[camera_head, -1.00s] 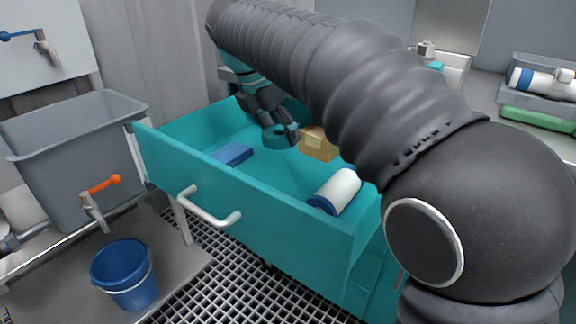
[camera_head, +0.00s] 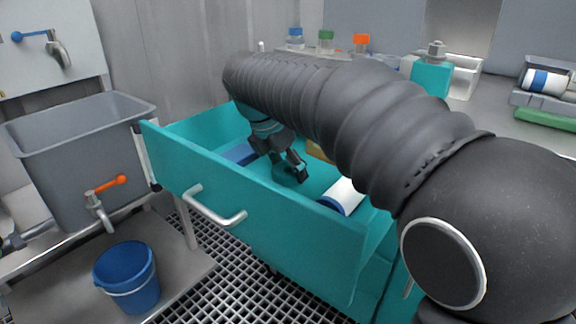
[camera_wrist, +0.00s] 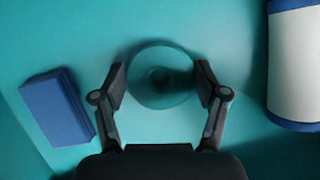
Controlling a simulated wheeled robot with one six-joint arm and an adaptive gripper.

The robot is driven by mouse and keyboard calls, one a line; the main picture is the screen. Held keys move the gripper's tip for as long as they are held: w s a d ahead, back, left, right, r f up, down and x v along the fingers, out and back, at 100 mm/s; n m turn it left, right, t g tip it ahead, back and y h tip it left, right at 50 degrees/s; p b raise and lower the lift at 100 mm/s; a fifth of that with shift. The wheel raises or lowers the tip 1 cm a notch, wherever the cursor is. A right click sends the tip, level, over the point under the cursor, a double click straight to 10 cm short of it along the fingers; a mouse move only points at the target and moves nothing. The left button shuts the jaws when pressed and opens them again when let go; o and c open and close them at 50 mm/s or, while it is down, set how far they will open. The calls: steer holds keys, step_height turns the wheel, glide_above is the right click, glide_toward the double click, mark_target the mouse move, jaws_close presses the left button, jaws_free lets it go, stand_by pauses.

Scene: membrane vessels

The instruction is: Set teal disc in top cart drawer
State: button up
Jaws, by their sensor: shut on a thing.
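The teal disc (camera_wrist: 160,98) is round with a dark centre hole and sits between my two fingers in the wrist view. In the head view the disc (camera_head: 287,176) is low inside the open teal top drawer (camera_head: 215,170) of the cart. My gripper (camera_head: 290,174) is shut on the disc, and it also shows in the wrist view (camera_wrist: 160,88). The disc is at or close above the drawer floor; I cannot tell whether it touches. Part of the drawer's right side is hidden behind my arm.
A blue block (camera_wrist: 58,107) lies in the drawer left of the disc. A white and blue cylinder (camera_head: 343,196) lies to the right. A tan box (camera_head: 318,152) is mostly hidden by my arm. Bare drawer floor surrounds the disc. A blue bucket (camera_head: 127,278) stands below left.

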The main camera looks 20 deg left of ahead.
steer(key=shift+f, duration=0.15)
steer(key=o, duration=1.2)
steer(key=p+v, duration=0.2)
steer(key=v, duration=1)
steer(key=shift+p, duration=0.35)
